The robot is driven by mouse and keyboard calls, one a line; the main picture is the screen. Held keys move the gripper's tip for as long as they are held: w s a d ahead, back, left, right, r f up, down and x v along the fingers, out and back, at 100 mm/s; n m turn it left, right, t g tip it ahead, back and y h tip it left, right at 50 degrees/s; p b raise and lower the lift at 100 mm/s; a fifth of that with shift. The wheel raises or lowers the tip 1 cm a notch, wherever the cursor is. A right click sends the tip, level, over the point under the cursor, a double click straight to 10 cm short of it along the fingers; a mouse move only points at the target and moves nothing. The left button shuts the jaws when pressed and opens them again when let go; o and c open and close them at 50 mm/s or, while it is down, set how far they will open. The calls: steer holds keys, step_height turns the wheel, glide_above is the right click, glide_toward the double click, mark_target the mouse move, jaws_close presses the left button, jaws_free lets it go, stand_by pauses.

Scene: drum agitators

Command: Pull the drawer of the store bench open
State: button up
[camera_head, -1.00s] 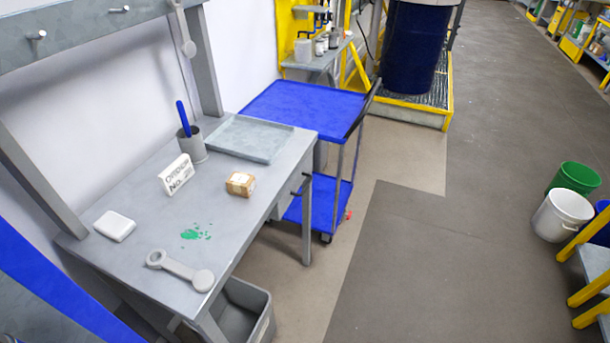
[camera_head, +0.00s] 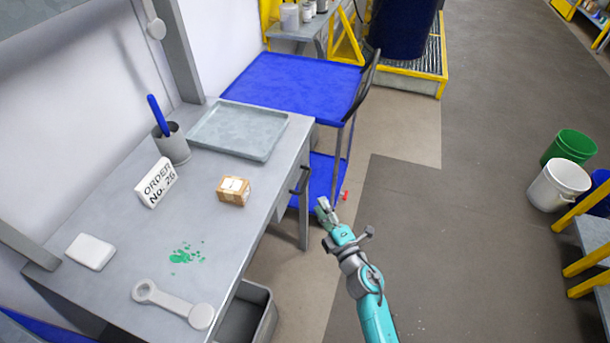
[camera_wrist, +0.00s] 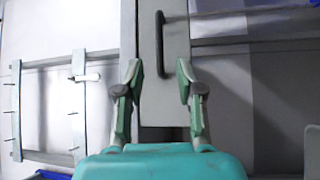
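The grey store bench (camera_head: 110,235) stands at the left in the head view. Its drawer shows under the top's right edge, with a dark bar handle (camera_head: 300,180). In the wrist view the drawer front (camera_wrist: 150,95) lies ahead, and its dark handle (camera_wrist: 160,45) appears beyond and between the fingertips. The drawer looks shut. My gripper (camera_head: 326,208) is just right of the bench, a little apart from the handle. In the wrist view my gripper (camera_wrist: 158,85) has its two fingers spread apart with nothing between them.
A blue trolley (camera_head: 290,85) stands behind the bench, its lower shelf near my gripper. A grey bin (camera_head: 262,325) is under the bench. A tray (camera_head: 275,140), a small box (camera_head: 233,190) and a spanner (camera_head: 170,302) lie on top.

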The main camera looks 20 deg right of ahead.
mark_target(306, 179)
steer(key=w, duration=0.3)
steer(key=w+a+r, duration=0.1)
steer(key=w, duration=0.6)
steer(key=shift+w+a+r, duration=0.1)
steer(key=shift+a+r, duration=0.05)
steer(key=shift+a, duration=0.1)
jaws_close()
